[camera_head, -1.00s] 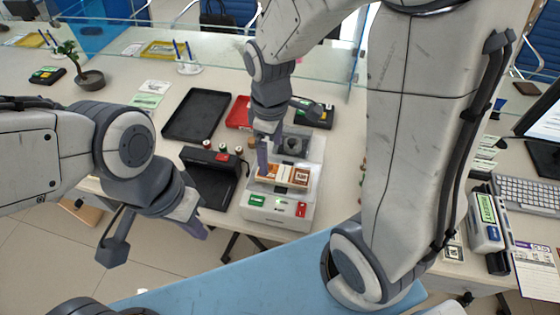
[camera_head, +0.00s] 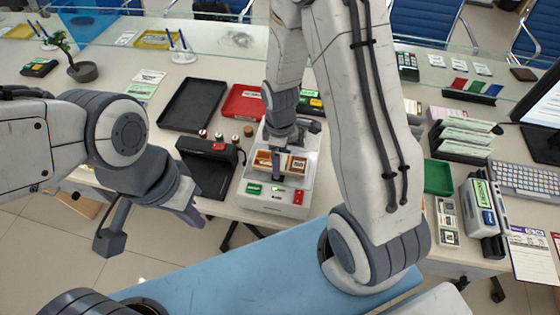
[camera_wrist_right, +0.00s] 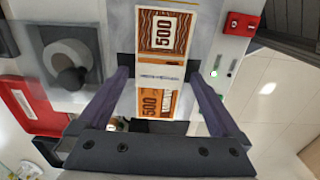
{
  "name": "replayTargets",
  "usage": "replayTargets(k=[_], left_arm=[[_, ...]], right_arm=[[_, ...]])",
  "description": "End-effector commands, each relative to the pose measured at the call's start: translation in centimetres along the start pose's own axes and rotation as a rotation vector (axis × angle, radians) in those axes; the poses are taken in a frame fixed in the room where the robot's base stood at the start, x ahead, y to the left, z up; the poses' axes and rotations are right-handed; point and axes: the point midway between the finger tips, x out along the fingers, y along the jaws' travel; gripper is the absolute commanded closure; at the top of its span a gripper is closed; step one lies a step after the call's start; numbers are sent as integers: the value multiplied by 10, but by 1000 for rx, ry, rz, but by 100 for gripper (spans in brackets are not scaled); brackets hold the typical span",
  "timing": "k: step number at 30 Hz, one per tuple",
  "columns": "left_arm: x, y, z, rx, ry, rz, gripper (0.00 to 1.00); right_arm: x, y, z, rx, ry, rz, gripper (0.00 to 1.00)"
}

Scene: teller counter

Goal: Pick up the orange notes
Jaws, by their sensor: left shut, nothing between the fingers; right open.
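The orange notes (camera_head: 298,164) lie as a banded bundle on top of a white note machine (camera_head: 275,205) in the head view. In the right wrist view the notes (camera_wrist_right: 162,102) show "500" prints and a pale band across the middle. My right gripper (camera_head: 278,174) is over the bundle, pointing down. In the right wrist view its open fingers (camera_wrist_right: 158,74) are on either side of the notes near the band; I cannot tell whether they touch. My left gripper (camera_head: 192,214) is shut and empty, off the counter's front edge at the left.
A black tray (camera_head: 193,104), a red tray (camera_head: 243,101) and a black device (camera_head: 208,165) with stamps stand left of and behind the machine. A green tray (camera_head: 438,178) is at the right. A glass partition runs along the back.

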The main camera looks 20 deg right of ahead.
Motion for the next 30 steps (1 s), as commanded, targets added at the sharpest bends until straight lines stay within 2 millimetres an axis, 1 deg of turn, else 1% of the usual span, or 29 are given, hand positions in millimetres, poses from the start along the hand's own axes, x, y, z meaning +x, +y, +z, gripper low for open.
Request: replayTargets(k=[3, 9, 10, 11, 12, 14, 15, 17, 25, 30], left_arm=[[-1, 0, 0, 0, 0, 0, 100], [0, 0, 0, 0, 0, 0, 100], [0, 0, 0, 0, 0, 0, 100], [0, 0, 0, 0, 0, 0, 100], [0, 0, 0, 0, 0, 0, 100], [0, 0, 0, 0, 0, 0, 100], [0, 0, 0, 0, 0, 0, 100], [0, 0, 0, 0, 0, 0, 100], [0, 0, 0, 0, 0, 0, 100], [2, 0, 0, 0, 0, 0, 100]], right_arm=[[7, 0, 0, 0, 0, 0, 0], [7, 0, 0, 0, 1, 1, 0], [7, 0, 0, 0, 1, 1, 8], [7, 0, 0, 0, 1, 1, 19], [7, 0, 0, 0, 1, 1, 34], [7, 0, 0, 0, 1, 1, 57], [7, 0, 0, 0, 1, 1, 73], [6, 0, 0, 0, 1, 1, 95], [5, 0, 0, 0, 2, 2, 95], [-7, 1, -1, 0, 3, 5, 95]])
